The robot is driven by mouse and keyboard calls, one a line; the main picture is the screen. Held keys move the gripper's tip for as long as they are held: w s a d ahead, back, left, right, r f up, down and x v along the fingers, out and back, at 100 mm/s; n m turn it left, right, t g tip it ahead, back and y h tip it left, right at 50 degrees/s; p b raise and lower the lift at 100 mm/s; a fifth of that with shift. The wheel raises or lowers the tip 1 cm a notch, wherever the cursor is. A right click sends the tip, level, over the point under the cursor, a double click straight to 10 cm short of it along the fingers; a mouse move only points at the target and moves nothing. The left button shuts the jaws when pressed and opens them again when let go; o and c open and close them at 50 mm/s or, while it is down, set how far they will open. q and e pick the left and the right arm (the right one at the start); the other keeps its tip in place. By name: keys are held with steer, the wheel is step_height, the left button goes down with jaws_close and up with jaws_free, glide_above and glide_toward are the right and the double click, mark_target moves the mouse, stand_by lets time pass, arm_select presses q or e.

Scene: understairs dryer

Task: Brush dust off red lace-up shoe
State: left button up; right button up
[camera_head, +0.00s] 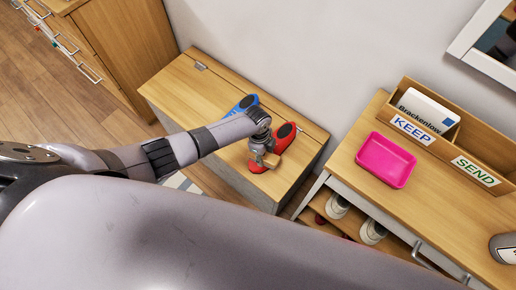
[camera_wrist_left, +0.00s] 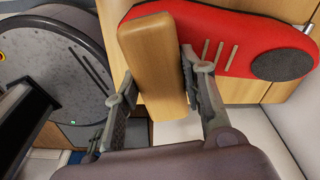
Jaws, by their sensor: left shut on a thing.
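The red shoe (camera_head: 286,131) lies on the wooden bench (camera_head: 185,88), partly covered by my left gripper in the head view. In the left wrist view the red shoe (camera_wrist_left: 225,30) shows with a dark round patch and several slits. My left gripper (camera_head: 265,153) is over the shoe, shut on a wooden block-shaped brush (camera_wrist_left: 148,55). The brush sits between both fingers, beside or over the shoe's edge. Its bristles are hidden, and I cannot tell whether it touches the shoe. No dust can be made out. My right gripper is not in view.
A blue shoe (camera_head: 245,103) lies on the bench just behind the red one. To the right, a table (camera_head: 446,205) carries a pink tray (camera_head: 385,160) and a wooden organizer (camera_head: 480,140) labelled KEEP and SEND. White shoes (camera_head: 372,231) stand on the shelf below. A wall closes the back.

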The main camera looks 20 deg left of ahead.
arm_select(q)
steer(key=shift+s+d, duration=0.15)
steer(key=shift+d, duration=0.3)
step_height(320, 180, up, 7)
steer(key=p, duration=0.7)
steer(key=shift+r, duration=0.2)
steer(key=shift+f, duration=0.1)
